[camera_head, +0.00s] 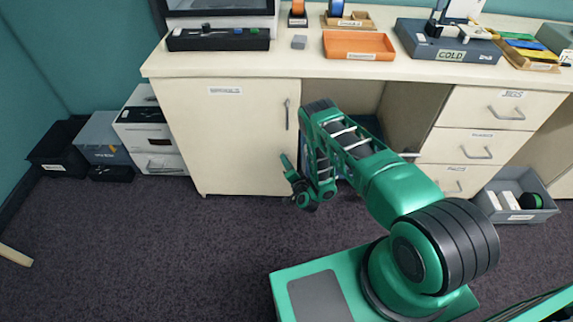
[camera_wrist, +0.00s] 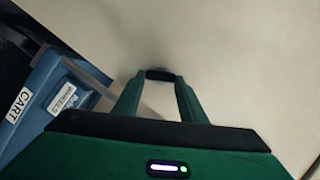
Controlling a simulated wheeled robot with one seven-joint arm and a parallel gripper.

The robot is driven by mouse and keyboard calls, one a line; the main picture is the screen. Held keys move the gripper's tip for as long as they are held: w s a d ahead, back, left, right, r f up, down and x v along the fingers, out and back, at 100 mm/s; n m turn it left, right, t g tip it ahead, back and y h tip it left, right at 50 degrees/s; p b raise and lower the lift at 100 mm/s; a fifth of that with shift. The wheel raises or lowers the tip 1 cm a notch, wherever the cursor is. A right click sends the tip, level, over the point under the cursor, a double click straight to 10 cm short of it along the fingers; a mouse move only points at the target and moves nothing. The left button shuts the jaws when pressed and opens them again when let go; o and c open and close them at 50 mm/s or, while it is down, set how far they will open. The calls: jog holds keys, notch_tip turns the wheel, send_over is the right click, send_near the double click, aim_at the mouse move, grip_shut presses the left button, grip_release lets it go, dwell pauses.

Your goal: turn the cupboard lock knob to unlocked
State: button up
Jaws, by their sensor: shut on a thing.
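The cream cupboard door (camera_head: 235,145) fills the left front of the bench, with a white label near its top and a vertical handle (camera_head: 286,113) near its right edge. My gripper (camera_head: 284,159) is low at the door's right edge, below the handle.
A blue bin labelled CART (camera_wrist: 45,90) stands left in the wrist view. Drawers (camera_head: 480,125) are at the right of the bench, with a grey bin (camera_head: 516,216) on the floor. Boxes stand left of the cupboard (camera_head: 150,130). Carpet before the door is clear.

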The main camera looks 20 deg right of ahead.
jog(key=m, duration=0.1)
jog(key=m+t, duration=0.1)
jog(key=m, duration=0.1)
jog(key=f+m+t, duration=0.1)
jog(key=shift+s+d+m+y, duration=0.1)
jog(key=shift+d+m+y, duration=0.2)
jog(key=shift+m, duration=0.4)
jog(key=o, duration=1)
jog(key=shift+c, duration=0.2)
jog(key=shift+o, duration=0.5)
jog(key=shift+a, duration=0.1)
jog(key=s+d, duration=0.1)
jog(key=s, duration=0.9)
jog(key=shift+s, duration=0.25)
